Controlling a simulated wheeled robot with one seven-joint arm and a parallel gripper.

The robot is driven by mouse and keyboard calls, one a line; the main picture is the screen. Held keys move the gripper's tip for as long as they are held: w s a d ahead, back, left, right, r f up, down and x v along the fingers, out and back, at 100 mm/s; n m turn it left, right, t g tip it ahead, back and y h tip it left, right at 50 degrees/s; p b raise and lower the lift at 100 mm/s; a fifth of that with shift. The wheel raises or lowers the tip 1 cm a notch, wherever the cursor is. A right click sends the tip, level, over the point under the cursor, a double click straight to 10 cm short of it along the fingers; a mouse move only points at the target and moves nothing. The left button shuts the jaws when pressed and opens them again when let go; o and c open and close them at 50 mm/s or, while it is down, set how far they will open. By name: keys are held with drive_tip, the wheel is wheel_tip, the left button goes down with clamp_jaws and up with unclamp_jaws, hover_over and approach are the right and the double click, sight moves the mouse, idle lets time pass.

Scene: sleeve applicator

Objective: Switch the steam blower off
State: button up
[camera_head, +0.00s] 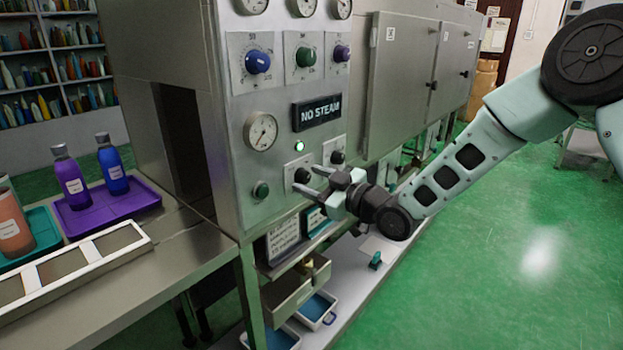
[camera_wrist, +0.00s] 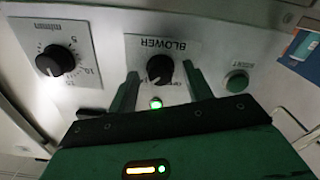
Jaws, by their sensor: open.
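The steam blower control is a black knob (camera_head: 302,175) on the front panel of the steel machine. In the wrist view, turned upside down, this knob (camera_wrist: 160,68) sits on a white plate marked BLOWER. A green lamp (camera_head: 300,146) beside the plate is lit; it also glows in the wrist view (camera_wrist: 156,103). My gripper (camera_head: 313,180) is at the panel, pointing at the knob. In the wrist view the two fingers of my gripper (camera_wrist: 162,82) are apart, one to each side of the knob. I cannot tell whether they touch it.
A second black knob (camera_head: 338,157) with a m/min dial is close beside the blower knob. A green button (camera_head: 261,190) is on its other side. A NO STEAM sign (camera_head: 317,112) hangs above. Drawers (camera_head: 290,295) lie below; a bench with bottles is at left.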

drive_tip(key=shift+w+a, duration=0.2)
drive_tip(key=shift+a, duration=0.1)
drive_tip(key=c, duration=1)
